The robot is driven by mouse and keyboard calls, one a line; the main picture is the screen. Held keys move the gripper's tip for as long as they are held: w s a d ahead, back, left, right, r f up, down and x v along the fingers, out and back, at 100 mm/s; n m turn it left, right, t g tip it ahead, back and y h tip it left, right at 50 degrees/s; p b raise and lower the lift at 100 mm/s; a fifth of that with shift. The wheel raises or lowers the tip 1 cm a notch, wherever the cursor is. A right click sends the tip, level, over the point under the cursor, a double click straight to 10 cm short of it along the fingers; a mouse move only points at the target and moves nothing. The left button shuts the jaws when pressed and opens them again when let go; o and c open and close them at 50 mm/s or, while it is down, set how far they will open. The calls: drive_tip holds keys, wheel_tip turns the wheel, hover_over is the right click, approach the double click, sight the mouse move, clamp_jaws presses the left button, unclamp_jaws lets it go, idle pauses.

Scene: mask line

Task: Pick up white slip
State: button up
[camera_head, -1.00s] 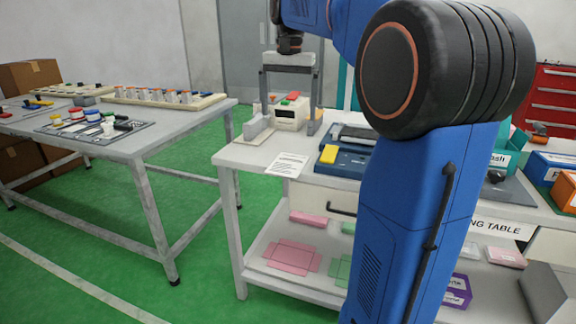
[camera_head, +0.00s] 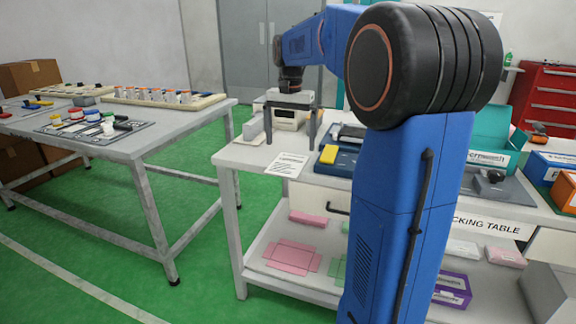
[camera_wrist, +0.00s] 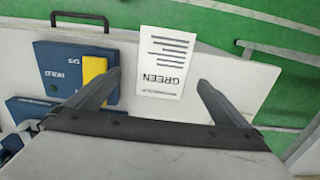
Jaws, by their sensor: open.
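The white slip (camera_head: 287,164) lies flat near the front left corner of the packing table. My gripper (camera_head: 291,141) is above the table, a little behind the slip in the head view. It also shows in the wrist view (camera_wrist: 158,82), open with nothing between its fingers. How high the fingertips are above the table is hard to tell.
A blue device with a yellow block (camera_wrist: 93,78) lies close beside the left finger. A cream machine (camera_head: 284,116) stands behind my gripper. The table's edge drops to the green floor (camera_wrist: 225,30). A side table (camera_head: 180,125) with trays stands at left.

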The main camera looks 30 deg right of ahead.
sight(288, 164)
drive_tip(key=shift+w+a+f, duration=0.1)
drive_tip(key=shift+a+f, duration=0.05)
drive_tip(key=shift+f, duration=1.35)
drive_tip(key=shift+w+a+f, duration=0.1)
drive_tip(key=shift+f, duration=1.4)
drive_tip(key=shift+c, duration=0.6)
drive_tip(key=c, duration=0.9)
